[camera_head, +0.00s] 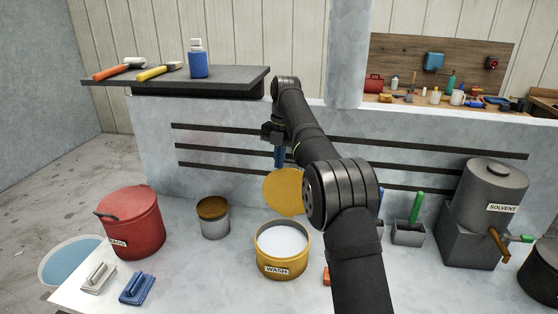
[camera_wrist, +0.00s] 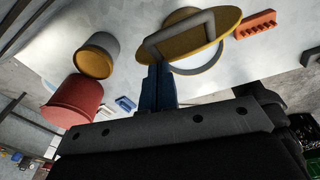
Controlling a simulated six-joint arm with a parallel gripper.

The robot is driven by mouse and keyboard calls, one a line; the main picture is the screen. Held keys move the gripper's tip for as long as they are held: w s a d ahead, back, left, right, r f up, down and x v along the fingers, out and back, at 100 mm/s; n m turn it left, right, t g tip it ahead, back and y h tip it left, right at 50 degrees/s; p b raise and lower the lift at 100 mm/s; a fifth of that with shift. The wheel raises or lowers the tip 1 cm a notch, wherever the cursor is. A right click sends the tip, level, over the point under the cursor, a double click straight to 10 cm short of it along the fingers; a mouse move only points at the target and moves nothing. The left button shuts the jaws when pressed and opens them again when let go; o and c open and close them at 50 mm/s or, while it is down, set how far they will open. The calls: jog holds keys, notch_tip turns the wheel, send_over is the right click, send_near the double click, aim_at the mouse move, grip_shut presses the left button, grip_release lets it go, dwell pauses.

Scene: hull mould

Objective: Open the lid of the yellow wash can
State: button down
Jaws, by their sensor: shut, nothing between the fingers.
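The yellow wash can (camera_head: 283,266), labelled WASH, stands on the bench in the head view with its white contents showing. Its round yellow lid (camera_head: 283,190) stands raised at the can's back edge, partly hidden by my arm. My gripper (camera_head: 280,160) has blue fingers and is just above the lid's top edge. In the wrist view the lid (camera_wrist: 224,27) shows its grey handle (camera_wrist: 208,20), and my shut, empty gripper (camera_wrist: 158,72) points close beside it. I cannot tell whether the fingertips touch the lid or handle.
A red bin (camera_head: 130,225) and a small brown-lidded can (camera_head: 214,220) stand left of the wash can. The solvent tank (camera_head: 490,195) stands right. Behind is a wall with dark rails (camera_head: 400,160) and a shelf (camera_head: 235,80) holding tools and a blue bottle (camera_head: 198,63).

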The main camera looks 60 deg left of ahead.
jog(key=shift+r, duration=0.1)
dwell(0.4)
jog(key=shift+r, duration=0.7)
jog(key=shift+f, duration=0.15)
jog(key=shift+f, duration=0.8)
jog(key=shift+s+d+r, duration=0.15)
jog(key=shift+d+r, duration=0.05)
jog(key=s+d+f+t+y, duration=0.2)
jog(key=s+d+f, duration=0.4)
jog(key=s+d, duration=0.5)
jog(key=s+d+f, duration=0.2)
jog(key=s+f, duration=0.1)
jog(key=f, duration=0.3)
jog(key=s+d+f, duration=0.3)
jog(key=f, duration=0.3)
jog(key=shift+s+d, duration=0.3)
jog(key=shift+s, duration=0.1)
